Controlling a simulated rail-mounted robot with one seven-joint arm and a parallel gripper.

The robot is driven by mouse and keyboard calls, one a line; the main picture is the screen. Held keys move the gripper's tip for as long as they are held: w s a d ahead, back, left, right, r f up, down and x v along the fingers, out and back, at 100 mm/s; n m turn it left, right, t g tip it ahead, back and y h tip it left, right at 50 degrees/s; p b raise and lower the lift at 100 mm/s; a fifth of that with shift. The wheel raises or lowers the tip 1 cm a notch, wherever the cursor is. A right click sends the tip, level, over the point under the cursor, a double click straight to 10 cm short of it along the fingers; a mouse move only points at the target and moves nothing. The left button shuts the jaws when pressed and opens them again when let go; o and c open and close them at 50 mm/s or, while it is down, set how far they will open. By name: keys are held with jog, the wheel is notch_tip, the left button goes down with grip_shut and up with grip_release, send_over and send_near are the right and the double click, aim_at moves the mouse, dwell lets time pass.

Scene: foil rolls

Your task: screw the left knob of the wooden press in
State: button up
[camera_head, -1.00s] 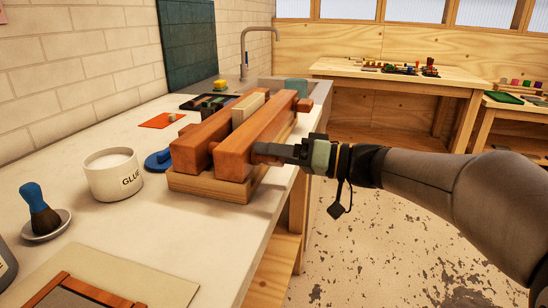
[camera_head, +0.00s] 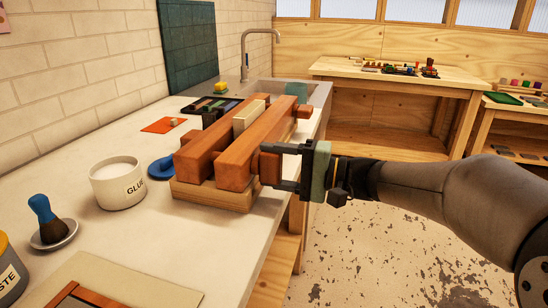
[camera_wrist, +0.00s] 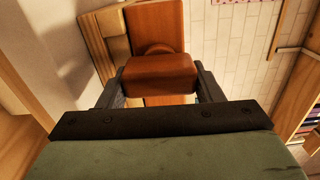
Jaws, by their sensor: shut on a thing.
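The wooden press (camera_head: 232,152) stands on the white counter, two reddish beams on a paler base with a pale block between them. Its left knob (camera_head: 269,165), a reddish wooden block, sticks out from the near beam's front end. My gripper (camera_head: 283,166) is shut on this knob, one finger on either side. In the wrist view the knob (camera_wrist: 158,72) sits between the two fingers, with a round stem behind it leading to the beam (camera_wrist: 155,25). The other knob (camera_head: 305,111) shows at the press's far end, with nothing touching it.
A white glue pot (camera_head: 117,182), a blue lid (camera_head: 161,167) and a brush in a dish (camera_head: 52,228) stand left of the press. A sink with a tap (camera_head: 245,60) is behind. The floor right of the counter is clear.

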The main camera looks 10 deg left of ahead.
jog(key=m+p, duration=0.1)
jog(key=m, duration=0.1)
jog(key=m+p, duration=0.1)
jog(key=p, duration=0.1)
jog(key=shift+w+d+m, duration=0.1)
jog(key=shift+d+m, duration=0.1)
jog(key=shift+m, duration=0.2)
jog(key=m+p, duration=0.3)
jog(key=shift+f+m, duration=0.1)
jog(key=shift+m, duration=0.3)
jog(key=m+p, duration=0.5)
jog(key=p, duration=0.1)
jog(key=shift+f, duration=0.1)
jog(key=m+p, duration=0.2)
jog(key=p, duration=0.1)
jog(key=shift+s+f, duration=0.15)
jog(key=shift+s, duration=0.1)
jog(key=shift+f+m, duration=0.1)
jog(key=shift+m, duration=0.3)
jog(key=o, duration=1)
jog(key=shift+d, duration=0.1)
